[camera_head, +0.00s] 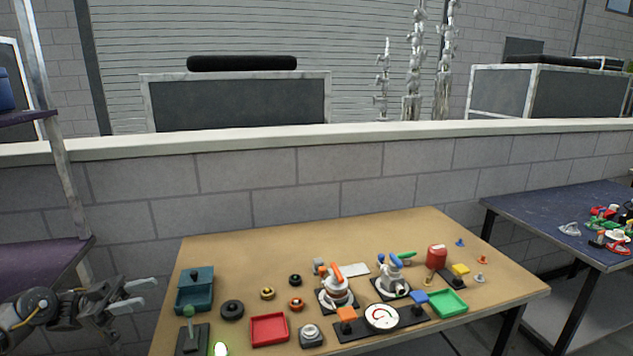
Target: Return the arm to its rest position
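My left gripper (146,294) is at the lower left, beside the left edge of the wooden table (400,232). Its two fingers point right and stand apart, with nothing between them. It is left of the teal box (195,297) and does not appear to touch it. The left arm comes in from the lower left corner. My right gripper and arm do not show in this view.
The table holds a red tray (269,329), a green tray (447,303), a round gauge (382,317), two robot-like models (336,290) and several small parts. A purple-topped shelf (40,262) stands left. A blue table (560,222) stands right. A block wall (260,185) is behind.

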